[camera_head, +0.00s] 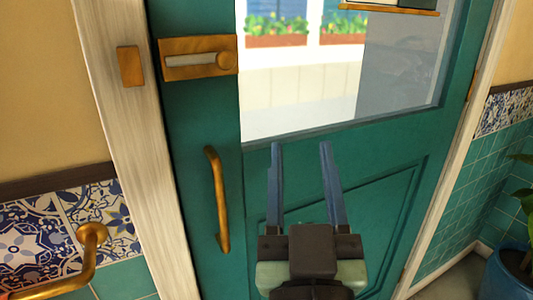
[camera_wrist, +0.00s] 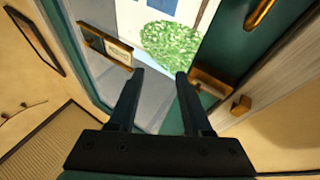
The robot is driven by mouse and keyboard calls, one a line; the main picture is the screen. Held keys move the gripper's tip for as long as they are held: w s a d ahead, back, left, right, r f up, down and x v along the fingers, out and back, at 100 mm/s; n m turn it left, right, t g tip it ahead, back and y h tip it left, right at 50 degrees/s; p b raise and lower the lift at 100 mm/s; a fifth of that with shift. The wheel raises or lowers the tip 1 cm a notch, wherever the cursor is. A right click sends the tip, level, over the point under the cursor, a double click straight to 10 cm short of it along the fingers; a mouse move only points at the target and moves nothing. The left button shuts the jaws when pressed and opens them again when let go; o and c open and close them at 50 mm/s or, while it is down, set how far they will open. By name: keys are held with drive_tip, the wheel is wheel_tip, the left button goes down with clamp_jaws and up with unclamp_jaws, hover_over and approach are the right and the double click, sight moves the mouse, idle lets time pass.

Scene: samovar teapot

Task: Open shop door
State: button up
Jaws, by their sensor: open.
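The teal shop door (camera_head: 190,130) has a glass pane and appears shut in its pale wooden frame (camera_head: 120,130). A vertical brass pull handle (camera_head: 218,200) is on its left side; it also shows at the top right of the wrist view (camera_wrist: 260,12). Above it is a brass slide latch (camera_head: 185,60), apart from the brass keeper (camera_head: 130,66) on the frame. The latch (camera_wrist: 209,84) and keeper (camera_wrist: 240,104) also show in the wrist view. My gripper (camera_head: 301,145) is open and empty, right of the handle in the head view. It touches nothing that I can make out.
A brass rail (camera_head: 85,262) sticks out from the tiled wall at the lower left. A blue pot (camera_head: 508,278) with a plant stands at the lower right. A sign (camera_head: 390,6) hangs at the glass. Planters (camera_head: 275,40) show outside.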

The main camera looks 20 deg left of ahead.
drive_tip(key=s+a+f+n+g+y+p, duration=0.1)
drive_tip(key=s+a+f+g+y+p, duration=0.15)
drive_tip(key=f+p, duration=0.2)
drive_tip(key=n+g+p, duration=0.2)
drive_tip(key=g+p, duration=0.1)
drive_tip(key=g, duration=0.1)
approach(221, 200)
drive_tip(key=shift+y, duration=0.45)
drive_tip(key=x, duration=0.5)
drive_tip(key=p+x, duration=0.1)
drive_tip(key=x, duration=0.4)
drive_tip(key=shift+w+f, duration=0.2)
drive_tip(key=shift+w, duration=0.2)
clamp_jaws()
